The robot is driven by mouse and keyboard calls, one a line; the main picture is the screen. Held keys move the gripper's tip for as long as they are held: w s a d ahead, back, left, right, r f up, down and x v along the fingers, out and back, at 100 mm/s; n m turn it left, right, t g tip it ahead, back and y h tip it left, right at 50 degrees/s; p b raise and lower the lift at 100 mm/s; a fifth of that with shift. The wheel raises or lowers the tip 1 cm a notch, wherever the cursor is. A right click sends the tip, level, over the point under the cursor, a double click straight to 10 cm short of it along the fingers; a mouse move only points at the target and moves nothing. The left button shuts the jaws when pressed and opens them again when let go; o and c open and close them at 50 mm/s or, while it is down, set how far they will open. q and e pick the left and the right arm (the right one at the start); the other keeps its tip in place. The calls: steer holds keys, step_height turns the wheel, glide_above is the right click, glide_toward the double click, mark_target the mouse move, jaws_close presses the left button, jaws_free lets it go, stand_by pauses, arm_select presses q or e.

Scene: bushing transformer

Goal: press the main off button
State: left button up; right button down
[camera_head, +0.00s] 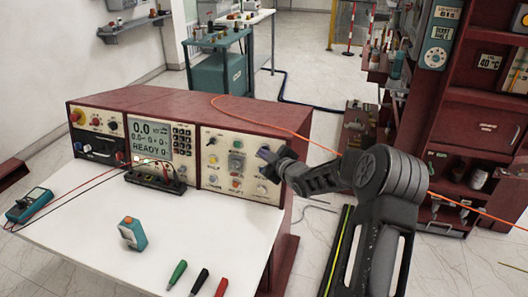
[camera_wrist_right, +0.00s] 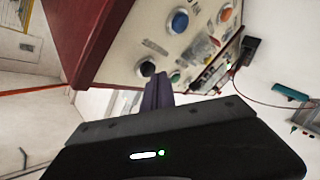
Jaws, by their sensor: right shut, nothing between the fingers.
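The red control console (camera_head: 160,98) stands on a white table, its right front panel (camera_head: 208,160) fitted with several knobs and buttons. I cannot read which is the main off button. My right gripper (camera_head: 266,160) is shut and empty, its tips at the panel's right edge, hiding some controls there. In the right wrist view the shut fingers (camera_wrist_right: 158,93) point at the panel (camera_wrist_right: 122,62), just beside a black knob (camera_wrist_right: 147,68). A blue button (camera_wrist_right: 179,21) and an orange-red button (camera_wrist_right: 225,14) are farther off. I cannot tell whether the tips touch the panel. My left gripper is out of view.
On the white table (camera_head: 75,240) are a teal handheld device (camera_head: 132,233), a multimeter (camera_head: 30,204), a black terminal block (camera_head: 155,180) and several screwdrivers (camera_head: 200,282). An orange cable (camera_head: 262,122) runs behind my right arm. A red cabinet (camera_head: 480,135) stands at the right.

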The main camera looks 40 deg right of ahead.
steer(key=shift+w+d+f, duration=0.1)
steer(key=shift+w+d, duration=0.15)
steer(key=shift+d, duration=0.1)
stand_by(0.8)
steer(key=shift+a, duration=0.1)
steer(key=shift+s+a+r+b, duration=0.2)
steer(key=shift+s+a+b, duration=0.3)
steer(key=shift+a+b, duration=0.15)
stand_by(0.4)
steer(key=shift+s+a+r+b, duration=0.3)
steer(key=shift+s+a+b, duration=0.35)
steer(key=shift+a, duration=0.35)
steer(key=shift+s+a+r+b, duration=0.25)
steer(key=shift+s+a+b, duration=0.2)
steer(key=shift+s+a, duration=0.4)
steer(key=shift+w+a, duration=0.1)
steer(key=shift+w, duration=0.05)
stand_by(1.8)
